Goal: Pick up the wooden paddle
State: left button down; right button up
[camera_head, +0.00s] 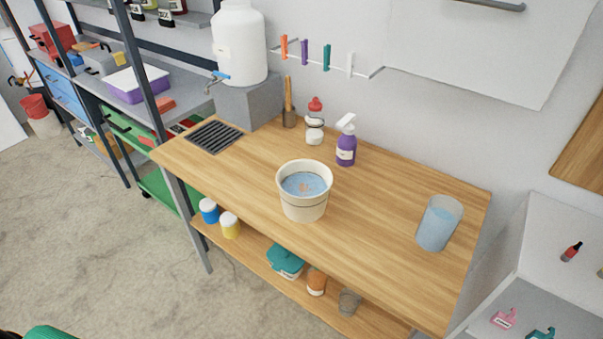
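A slim upright wooden piece (288,93), which looks like the wooden paddle, stands at the back of the wooden table (385,215). Its lower end is in a small dark brown holder (289,118), so that part is hidden. It is close to the wall, right of the grey block under the white water container. Neither of my grippers shows in the head view.
A white bucket of bluish liquid (304,205) stands mid-table. A red-capped bottle (315,125), purple spray bottle (346,152) and clear blue-filled cup (438,225) stand around it. The white water container (239,45) is at the back left. The table's front is clear.

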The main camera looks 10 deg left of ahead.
aim_at(288, 82)
jog(key=i+j+z, duration=0.15)
jog(key=j, duration=0.3)
jog(key=i+j+z, duration=0.1)
jog(key=j, duration=0.3)
jog(key=i+j+z, duration=0.15)
jog(key=j, duration=0.35)
